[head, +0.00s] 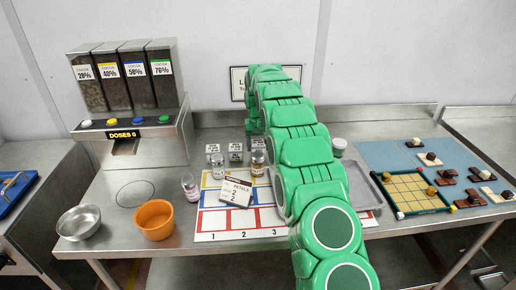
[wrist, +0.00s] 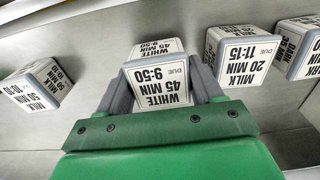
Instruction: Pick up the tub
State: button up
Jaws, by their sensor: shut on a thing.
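My gripper (wrist: 162,82) is shut on a white block (wrist: 160,88) in the wrist view. The block's label reads WHITE, 45 MIN, DUE 9:50, and one grey finger is on each side of it. An orange tub (head: 154,221) stands upright at the front left of the table, well away from the gripper. A small round container with a pale lid (head: 339,145) stands right of my arm; I cannot tell whether it is a tub.
Other labelled blocks flank the held one: a MILK block (wrist: 38,85) at left, another MILK block (wrist: 240,58) and a DARK block (wrist: 298,48) at right. A metal bowl (head: 78,222) stands left of the orange tub. A dispenser (head: 160,128) stands behind.

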aim_at(259, 145)
jog(key=shift+r, duration=0.8)
jog(key=shift+s+r, duration=0.65)
jog(key=shift+r, duration=0.1)
jog(key=s+r, duration=0.2)
jog(key=s, duration=0.1)
jog(key=s+r, duration=0.3)
jog(key=s+d+r, duration=0.1)
jog(key=s+r, duration=0.1)
jog(key=s, duration=0.2)
jog(key=shift+r, duration=0.15)
jog(key=s+d+r, duration=0.1)
jog(key=s+d, duration=0.5)
jog(key=s, duration=0.7)
jog(key=s+d+r, duration=0.1)
jog(key=s+d, duration=0.6)
jog(key=s, duration=0.5)
jog(key=w+f, duration=0.3)
jog(key=w, duration=0.1)
jog(key=w+d+f, duration=0.1)
jog(key=w+f, duration=0.2)
jog(key=w, duration=0.1)
jog(key=w+f, duration=0.3)
jog(key=w, duration=0.2)
jog(key=shift+w+d+f, duration=0.1)
jog(key=shift+d, duration=0.25)
jog(key=shift+w+f, duration=0.2)
jog(key=shift+f, duration=1.65)
jog(key=shift+f, duration=0.15)
